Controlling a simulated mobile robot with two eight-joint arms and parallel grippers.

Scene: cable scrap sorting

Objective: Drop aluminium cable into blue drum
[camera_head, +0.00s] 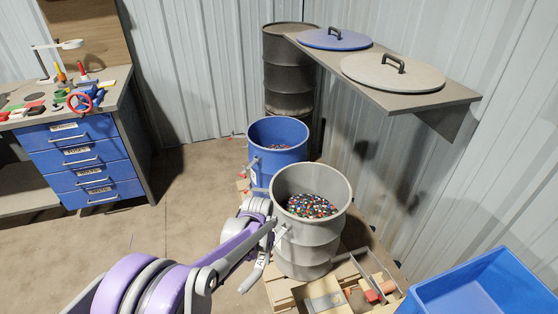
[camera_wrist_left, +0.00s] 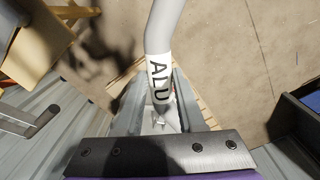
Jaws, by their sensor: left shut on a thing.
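The aluminium cable is a thick grey length with a white label reading ALU (camera_wrist_left: 158,78). In the head view it hangs (camera_head: 255,274) on the near left side of the grey drum. My left gripper (camera_head: 272,230) is shut on it, and its two fingers (camera_wrist_left: 160,105) flank the cable in the left wrist view. The blue drum (camera_head: 283,156) stands open behind the grey drum, beyond my gripper. Some small bits show inside it, but its floor is mostly hidden. My right gripper is in neither view.
The open grey drum (camera_head: 308,247) holds many coloured bits and stands close beside my gripper. A shelf (camera_head: 437,100) carries a blue lid (camera_head: 335,38) and a grey lid (camera_head: 375,72). A dark drum (camera_head: 289,75) stands behind. A blue bin (camera_head: 480,290) is at lower right.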

